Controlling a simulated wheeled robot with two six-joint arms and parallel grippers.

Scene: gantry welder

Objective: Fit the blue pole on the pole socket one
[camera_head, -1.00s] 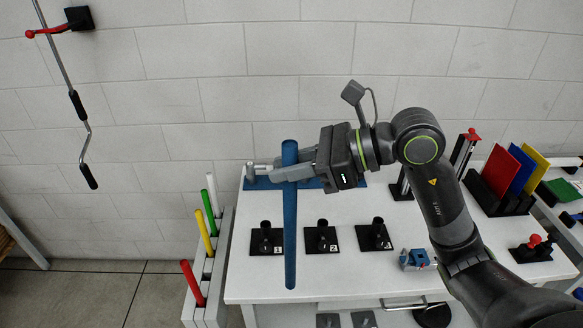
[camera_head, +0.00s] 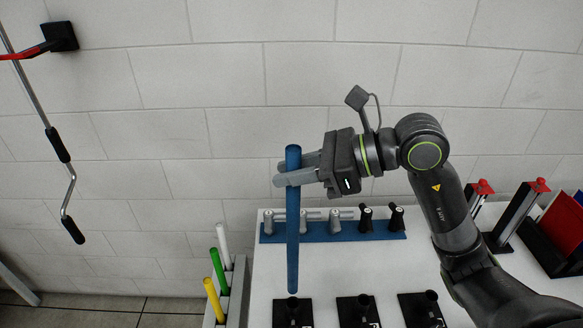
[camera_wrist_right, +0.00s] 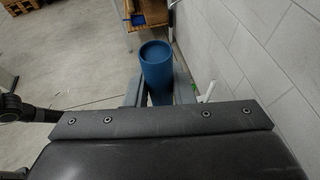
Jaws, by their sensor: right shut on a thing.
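The blue pole (camera_head: 292,235) hangs upright in my right gripper (camera_head: 290,176), which is shut on it near its top. The pole's open top end also shows in the right wrist view (camera_wrist_right: 157,66). Pole socket one (camera_head: 292,313) is the leftmost of three black sockets at the front of the white table, cut off by the lower picture edge. The pole's lower end appears just above and in line with this socket in the head view; the gap in depth I cannot tell. My left gripper is not in view.
A blue rail (camera_head: 335,232) with several grey and black fittings lies behind the sockets. The second (camera_head: 358,313) and third (camera_head: 420,308) sockets stand to the right. A rack (camera_head: 238,290) with white, green and yellow poles is at the left. A crank (camera_head: 62,160) hangs on the wall.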

